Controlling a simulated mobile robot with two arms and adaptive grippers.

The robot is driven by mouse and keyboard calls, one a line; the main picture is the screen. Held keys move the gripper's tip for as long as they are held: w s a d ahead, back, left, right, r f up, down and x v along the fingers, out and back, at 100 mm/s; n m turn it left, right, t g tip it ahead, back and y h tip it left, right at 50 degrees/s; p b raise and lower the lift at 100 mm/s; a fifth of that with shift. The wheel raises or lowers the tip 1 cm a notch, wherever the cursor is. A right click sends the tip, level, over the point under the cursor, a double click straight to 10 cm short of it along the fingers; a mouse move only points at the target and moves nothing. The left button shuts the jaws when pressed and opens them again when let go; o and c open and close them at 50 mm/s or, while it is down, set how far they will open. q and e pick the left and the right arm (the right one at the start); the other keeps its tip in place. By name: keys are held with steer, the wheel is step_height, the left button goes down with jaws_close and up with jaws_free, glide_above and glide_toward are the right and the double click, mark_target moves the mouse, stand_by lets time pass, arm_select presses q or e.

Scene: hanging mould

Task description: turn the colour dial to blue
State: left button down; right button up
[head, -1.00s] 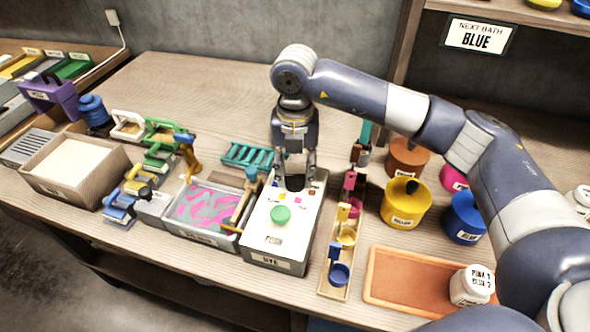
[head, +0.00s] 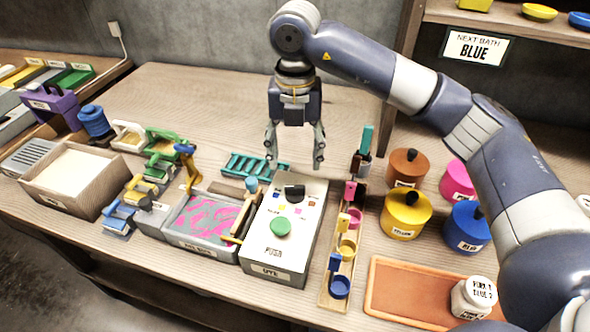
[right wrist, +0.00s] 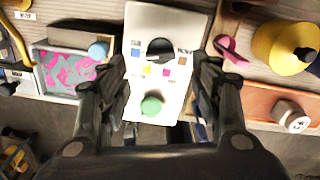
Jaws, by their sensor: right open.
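The colour dial (head: 294,192) is a black knob on the sloped top of a pale box (head: 262,246) labelled DYE. Small blue, yellow, pink and brown marks sit around its front side; I cannot tell which one it points to. A green push button (head: 280,227) is in front of it. My right gripper (head: 294,167) is open and empty, above and behind the dial, apart from it. In the right wrist view the dial (right wrist: 159,48) shows ahead, between the lines of the spread fingers. My left gripper is not in view.
A sign (head: 476,47) reads NEXT BATH BLUE. A tray with pink swirls (head: 196,240) stands left of the box. A narrow rack with coloured cups (head: 328,296) is close on its right. Lidded pots, such as the yellow one (head: 405,214), stand further right. Bare table lies behind.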

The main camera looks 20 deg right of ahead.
step_height(320, 180, up, 4)
steer(key=shift+f, duration=0.2)
stand_by(0.3)
